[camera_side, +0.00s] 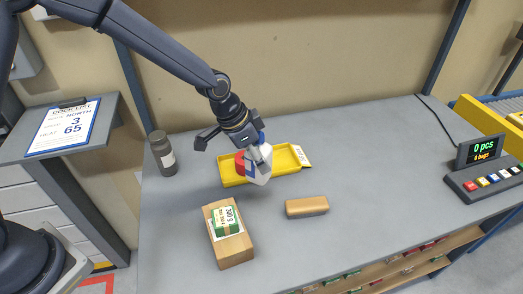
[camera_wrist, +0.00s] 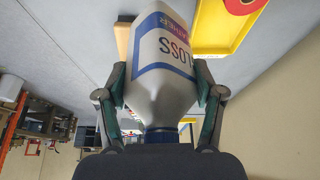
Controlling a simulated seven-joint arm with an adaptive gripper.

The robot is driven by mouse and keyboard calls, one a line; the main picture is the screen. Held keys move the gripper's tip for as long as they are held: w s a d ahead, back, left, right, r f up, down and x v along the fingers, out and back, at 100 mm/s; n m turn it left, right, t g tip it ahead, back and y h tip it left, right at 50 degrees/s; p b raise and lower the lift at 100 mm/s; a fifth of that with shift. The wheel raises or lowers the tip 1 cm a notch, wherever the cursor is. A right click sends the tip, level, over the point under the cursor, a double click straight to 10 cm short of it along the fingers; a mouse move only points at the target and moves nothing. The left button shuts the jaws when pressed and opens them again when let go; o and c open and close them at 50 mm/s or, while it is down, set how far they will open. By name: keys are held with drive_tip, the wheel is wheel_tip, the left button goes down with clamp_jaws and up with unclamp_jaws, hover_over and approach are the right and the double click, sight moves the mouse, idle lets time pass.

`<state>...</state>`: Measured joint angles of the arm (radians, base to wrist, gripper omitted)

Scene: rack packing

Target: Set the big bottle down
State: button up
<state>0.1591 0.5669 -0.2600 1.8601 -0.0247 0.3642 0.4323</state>
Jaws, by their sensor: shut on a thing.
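The big bottle (camera_side: 264,168) is white-grey with a blue-framed label and a blue cap. In the wrist view the bottle (camera_wrist: 165,85) lies between both fingers, cap end towards my palm, base pointing away. My gripper (camera_wrist: 162,78) is shut on its sides. In the side view my gripper (camera_side: 256,155) holds the bottle slightly tilted, in front of the yellow tray (camera_side: 289,165). Whether the base touches anything is unclear in the side view.
A red round thing (camera_side: 240,163) is in the tray's left part. A cardboard box with a green-and-white pack (camera_side: 227,221) on top stands front left. A tan block (camera_side: 306,206) lies front centre. A dark grey bottle (camera_side: 162,154) stands left. The table's right middle is clear.

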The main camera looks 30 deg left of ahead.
drive_tip(key=s+d+r+m+g+h, duration=0.15)
drive_tip(key=s+d+m, duration=0.35)
drive_tip(key=s+d, duration=0.8)
drive_tip(key=shift+y, duration=0.25)
drive_tip(key=shift+w+d+f, duration=1.65)
drive_tip(key=shift+w+f, duration=0.35)
drive_tip(key=shift+w+d+f, duration=1.7)
drive_tip(key=shift+w+f, duration=0.25)
drive_tip(key=shift+f, duration=0.05)
drive_tip(key=shift+w+d+f, duration=1.65)
drive_tip(key=shift+w+f, duration=0.35)
drive_tip(key=shift+f, duration=0.1)
drive_tip(key=o, duration=1.4)
drive_tip(key=shift+f, duration=0.1)
drive_tip(key=shift+c, duration=0.2)
